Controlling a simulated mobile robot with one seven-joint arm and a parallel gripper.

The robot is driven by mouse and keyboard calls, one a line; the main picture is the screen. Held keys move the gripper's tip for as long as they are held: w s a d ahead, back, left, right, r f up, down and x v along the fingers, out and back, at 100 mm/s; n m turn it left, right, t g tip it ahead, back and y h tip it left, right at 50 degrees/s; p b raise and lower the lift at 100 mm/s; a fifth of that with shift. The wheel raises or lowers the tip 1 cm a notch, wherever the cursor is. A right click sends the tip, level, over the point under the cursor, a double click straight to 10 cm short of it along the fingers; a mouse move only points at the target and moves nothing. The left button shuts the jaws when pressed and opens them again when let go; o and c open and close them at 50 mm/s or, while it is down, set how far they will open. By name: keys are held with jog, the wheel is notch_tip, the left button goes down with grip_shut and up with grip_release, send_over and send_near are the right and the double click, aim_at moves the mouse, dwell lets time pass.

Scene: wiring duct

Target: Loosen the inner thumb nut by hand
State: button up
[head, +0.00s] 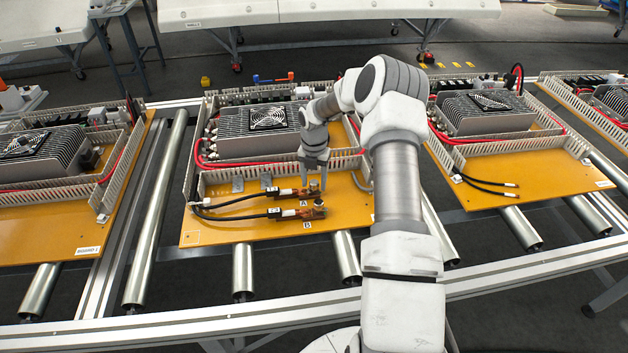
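My gripper (314,183) points down over the copper-coloured terminal marked A, on the middle yellow board (215,237). Its two fingers are a little apart, one on each side of the inner thumb nut's place. The inner nut is small and mostly hidden by the fingers; I cannot tell whether they touch it. The inner black cable (236,199) with its lug runs from the left to terminal A. The outer thumb nut (318,203) sits on terminal B, nearer the front, where the outer black cable (240,216) ends.
A finned grey unit with a fan (267,117) stands behind the terminals, with a slotted wiring duct (235,174) between. Red cables (205,160) run along the duct. Similar boards lie to the left and right on the roller conveyor (155,215). The board's front strip is clear.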

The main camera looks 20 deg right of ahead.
jog(key=m+b, duration=0.1)
jog(key=m, duration=0.4)
jog(key=m+b, duration=0.1)
jog(key=m, duration=0.5)
grip_shut()
dwell(1.4)
